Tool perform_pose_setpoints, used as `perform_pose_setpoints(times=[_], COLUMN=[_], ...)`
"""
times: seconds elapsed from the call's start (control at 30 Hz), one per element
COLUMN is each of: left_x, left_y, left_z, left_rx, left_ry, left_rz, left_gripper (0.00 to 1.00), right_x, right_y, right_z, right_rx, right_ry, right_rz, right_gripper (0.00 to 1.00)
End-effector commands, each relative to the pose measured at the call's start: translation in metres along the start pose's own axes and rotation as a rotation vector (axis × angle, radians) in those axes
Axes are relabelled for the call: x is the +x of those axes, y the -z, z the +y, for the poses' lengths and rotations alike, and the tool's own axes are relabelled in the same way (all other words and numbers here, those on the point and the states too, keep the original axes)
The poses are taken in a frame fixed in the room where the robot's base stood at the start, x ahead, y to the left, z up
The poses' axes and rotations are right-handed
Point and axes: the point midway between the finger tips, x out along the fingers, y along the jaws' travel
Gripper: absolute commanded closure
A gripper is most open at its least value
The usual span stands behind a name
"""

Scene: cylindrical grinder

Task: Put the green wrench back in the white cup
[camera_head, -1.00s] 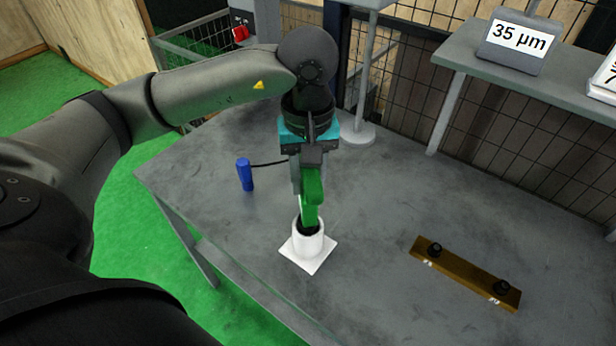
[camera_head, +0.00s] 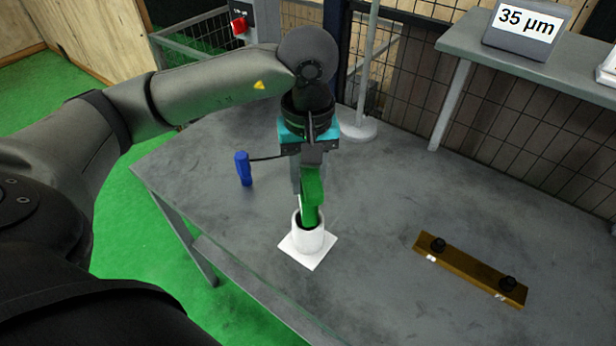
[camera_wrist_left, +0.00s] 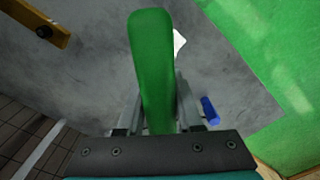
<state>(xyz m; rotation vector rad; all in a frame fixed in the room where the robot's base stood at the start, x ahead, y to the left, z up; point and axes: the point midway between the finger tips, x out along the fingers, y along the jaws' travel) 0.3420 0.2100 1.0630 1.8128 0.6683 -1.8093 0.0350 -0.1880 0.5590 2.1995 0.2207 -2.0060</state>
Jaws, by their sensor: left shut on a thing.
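The green wrench (camera_head: 311,196) is upright in my left gripper (camera_head: 308,172), which is shut on its upper part. Its lower end is at the mouth of the white cup (camera_head: 308,237) and seems to be inside it; how deep it sits is hidden. The cup has a square white base and stands on the grey table. In the left wrist view the wrench (camera_wrist_left: 154,70) fills the middle, between the fingers of my left gripper (camera_wrist_left: 157,115), and hides most of the cup. My right gripper is not in view.
A blue cylindrical handle (camera_head: 243,169) lies left of the gripper. A brown bar with two black knobs (camera_head: 470,268) lies at the right of the table (camera_head: 370,210). A post with a round foot (camera_head: 358,129) and a raised shelf (camera_head: 470,50) stand behind. The table between cup and bar is clear.

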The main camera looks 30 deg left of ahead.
Motion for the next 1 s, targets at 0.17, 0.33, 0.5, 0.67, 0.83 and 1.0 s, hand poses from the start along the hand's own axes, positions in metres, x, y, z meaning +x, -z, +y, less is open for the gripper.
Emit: perform_pose_setpoints(times=[0.17,0.33,0.5,0.67,0.83,1.0], left_x=[0.0041,0.0065,0.0061,0.0065,0.0075,-0.0017], left_y=[0.0005,0.0005,0.0004,0.0002,-0.0003,0.0005], left_z=[0.0003,0.0003,0.0002,0.0001,-0.0004,0.0005], left_rx=[0.0,0.0,0.0,0.0,0.0,-0.001], left_ry=[-0.002,-0.002,-0.002,-0.001,0.002,-0.002], left_rz=[0.002,0.002,0.001,0.001,-0.001,0.002], left_gripper=[1.0,0.63,0.44,0.3,0.3,0.3], right_x=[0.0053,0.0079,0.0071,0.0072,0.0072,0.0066], right_y=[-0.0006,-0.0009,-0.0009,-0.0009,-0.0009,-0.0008], right_z=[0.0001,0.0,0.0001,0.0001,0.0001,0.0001], right_rx=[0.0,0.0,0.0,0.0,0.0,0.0], right_ry=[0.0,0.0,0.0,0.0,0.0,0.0], right_rz=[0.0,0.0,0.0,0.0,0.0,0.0], right_gripper=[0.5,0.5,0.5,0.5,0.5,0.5])
